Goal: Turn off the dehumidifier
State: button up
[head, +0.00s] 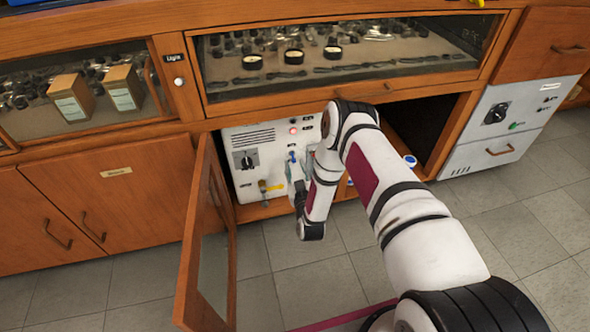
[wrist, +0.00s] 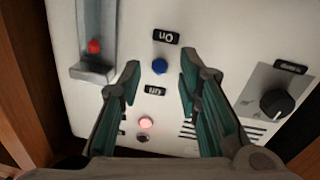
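A white appliance with a control panel (head: 241,184) stands inside the open cabinet; I take it as the dehumidifier, though its name is not readable. In the wrist view its panel (wrist: 215,35) appears upside down. A blue switch knob (wrist: 160,66) sits between an "On" label (wrist: 166,37) and an "Off" label (wrist: 155,91). A red light (wrist: 146,123) glows; it also shows in the head view (head: 293,131). My gripper (wrist: 160,61) is open and empty, one fingertip on each side of the blue knob. I cannot tell whether they touch it.
A black dial (wrist: 277,103) and a red-tipped lever in a grey slot (wrist: 93,47) flank the knob. The glass-paned cabinet door (head: 200,245) stands open at the left. A drawer-like glass case (head: 350,65) is above. Another white unit (head: 500,125) is at the right. The tiled floor is clear.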

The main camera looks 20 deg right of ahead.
jog(key=shift+w, duration=0.75)
grip_shut()
